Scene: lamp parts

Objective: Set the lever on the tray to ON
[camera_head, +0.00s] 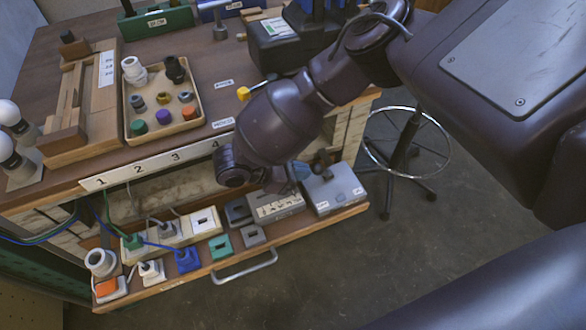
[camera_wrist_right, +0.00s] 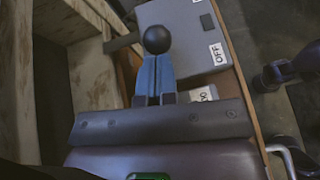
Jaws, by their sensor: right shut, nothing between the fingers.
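The pulled-out tray (camera_head: 225,262) under the workbench carries a grey lever box (camera_head: 335,190) at its right end. The box also shows in the right wrist view (camera_wrist_right: 193,30), with an OFF label (camera_wrist_right: 217,53) at its far part and a partly hidden ON label (camera_wrist_right: 205,94) nearer the gripper. The lever's black ball knob (camera_wrist_right: 157,39) appears just past my right fingertips; it shows small and dark in the head view (camera_head: 322,157). My right gripper (camera_wrist_right: 155,62) is shut and empty, its blue fingers close to the knob. Contact and exact lever setting cannot be told. My left gripper is out of view.
Plugs, sockets and a grey switch block (camera_head: 275,206) fill the tray left of the lever box. The numbered bench edge (camera_head: 160,163) is above the tray. A parts tray (camera_head: 190,132) stands on the bench. A stool (camera_head: 405,140) is at right; floor in front is clear.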

